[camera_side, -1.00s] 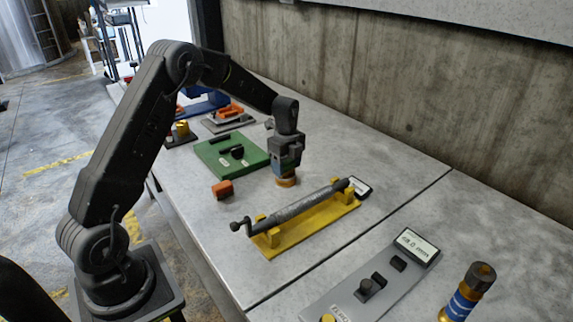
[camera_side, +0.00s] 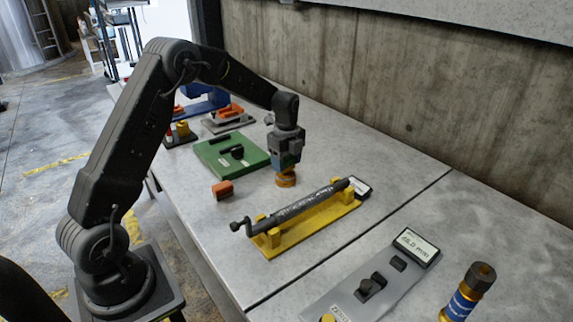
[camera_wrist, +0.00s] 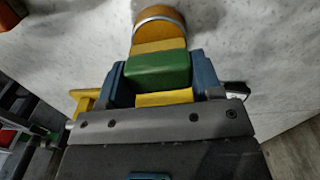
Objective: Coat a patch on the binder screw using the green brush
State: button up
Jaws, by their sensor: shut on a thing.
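My gripper (camera_side: 287,160) is shut on the green brush, whose green block (camera_wrist: 158,72) sits between the blue fingers in the wrist view. The brush's round orange head (camera_side: 286,180) points down in the side view, with a pale band around it in the wrist view. The binder screw (camera_side: 300,208) is a dark rod with light marks, lying in a yellow cradle (camera_side: 340,212) with a crank at its near left end. The brush head is behind the screw in the side view, apart from it. Whether it touches the table is unclear.
A small display (camera_side: 360,188) stands at the screw's far end. A grey control panel (camera_side: 385,280) and a blue-banded cylinder (camera_side: 465,292) are at the front right.

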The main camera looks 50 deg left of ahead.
aim_at(287, 159)
jog(key=shift+r, duration=2.75)
